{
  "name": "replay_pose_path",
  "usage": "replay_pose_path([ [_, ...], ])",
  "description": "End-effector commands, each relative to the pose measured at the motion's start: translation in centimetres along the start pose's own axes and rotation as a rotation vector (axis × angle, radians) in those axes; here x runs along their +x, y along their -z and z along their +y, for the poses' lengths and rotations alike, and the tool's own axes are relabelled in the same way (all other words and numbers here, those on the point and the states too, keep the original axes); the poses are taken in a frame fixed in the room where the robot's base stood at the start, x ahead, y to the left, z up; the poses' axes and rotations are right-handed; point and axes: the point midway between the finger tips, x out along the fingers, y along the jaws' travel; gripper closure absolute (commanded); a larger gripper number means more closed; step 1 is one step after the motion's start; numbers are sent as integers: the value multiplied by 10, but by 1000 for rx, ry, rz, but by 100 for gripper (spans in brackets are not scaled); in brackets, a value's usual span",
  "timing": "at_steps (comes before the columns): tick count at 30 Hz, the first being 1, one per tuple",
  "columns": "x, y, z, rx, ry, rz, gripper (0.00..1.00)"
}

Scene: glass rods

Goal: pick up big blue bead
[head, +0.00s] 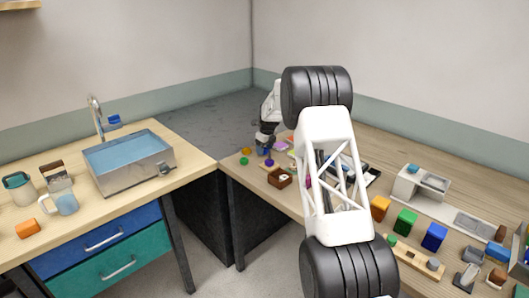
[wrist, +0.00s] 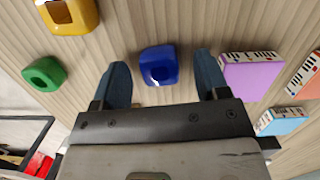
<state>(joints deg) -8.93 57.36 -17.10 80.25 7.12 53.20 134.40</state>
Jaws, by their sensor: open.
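The big blue bead (wrist: 158,65) lies on the wooden table in the wrist view, a squarish, glossy dark blue piece with a hole in its near side. My gripper (wrist: 161,62) is open, with one blue-grey finger left of the bead and the other right of it. Gaps show between the bead and both fingers, so nothing is held. In the head view my gripper (head: 265,141) is small and far off, over the back left part of the right-hand table. How high the fingers are above the tabletop is hard to tell.
A yellow bead (wrist: 70,14) and a green bead (wrist: 44,74) lie left of my gripper. A purple box (wrist: 250,78), with orange and light blue ones beyond, lies close to the right finger. A brown wooden box (head: 279,178) stands near the table's front edge.

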Motion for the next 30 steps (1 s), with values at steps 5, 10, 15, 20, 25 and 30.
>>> replay_pose_path([
  [5, 0, 0, 0, 0, 0, 0, 32],
  [10, 0, 0, 0, 0, 0, 0, 43],
  [15, 0, 0, 0, 0, 0, 0, 69],
  [20, 0, 0, 0, 0, 0, 0, 85],
  [25, -1, 0, 0, 0, 0, 0, 85],
  [30, -5, -1, 0, 0, 1, -1, 85],
])
